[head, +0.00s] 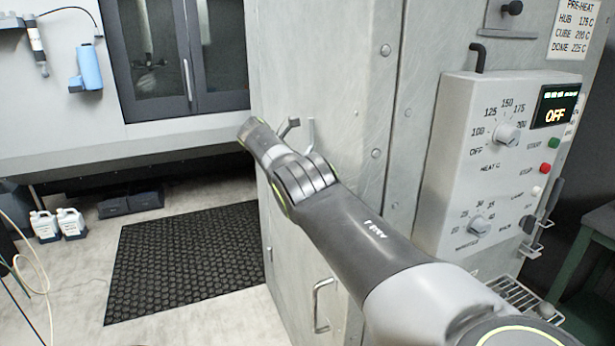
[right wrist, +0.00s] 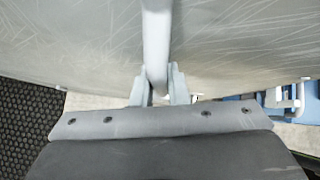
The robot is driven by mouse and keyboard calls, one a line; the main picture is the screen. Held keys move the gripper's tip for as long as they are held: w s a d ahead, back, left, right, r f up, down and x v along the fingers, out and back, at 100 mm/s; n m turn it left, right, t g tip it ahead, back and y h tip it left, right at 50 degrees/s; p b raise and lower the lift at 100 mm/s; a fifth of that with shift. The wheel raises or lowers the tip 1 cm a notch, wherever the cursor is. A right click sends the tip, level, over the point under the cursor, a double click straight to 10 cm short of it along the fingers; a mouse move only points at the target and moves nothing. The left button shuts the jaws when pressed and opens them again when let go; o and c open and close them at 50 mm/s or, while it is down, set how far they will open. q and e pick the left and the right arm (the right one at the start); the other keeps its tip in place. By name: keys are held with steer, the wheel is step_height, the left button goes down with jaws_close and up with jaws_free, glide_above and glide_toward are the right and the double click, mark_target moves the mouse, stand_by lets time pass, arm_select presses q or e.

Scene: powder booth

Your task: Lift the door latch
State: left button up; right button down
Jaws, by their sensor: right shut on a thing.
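The door latch (right wrist: 156,35) is a pale grey bar that comes down from the top of the right wrist view. My right gripper (right wrist: 158,82) has its two grey fingers closed on either side of the bar's lower end. In the head view my right arm reaches across the front of the grey metal cabinet, and its wrist covers the fingers. A bent light metal piece (head: 311,136) shows just behind the wrist against the cabinet; I cannot tell whether it is part of the latch. My left gripper is not in view.
A control box (head: 472,190) with dials and an OFF display sticks out on the right of the cabinet. A pull handle (head: 317,305) sits low on the cabinet. A black mat (head: 185,265) lies on the floor at left, near white jugs (head: 58,226).

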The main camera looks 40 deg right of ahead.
stand_by(0.4)
steer(key=c, duration=1.4)
jaws_free()
steer(key=shift+c, duration=0.2)
steer(key=shift+r, duration=0.1)
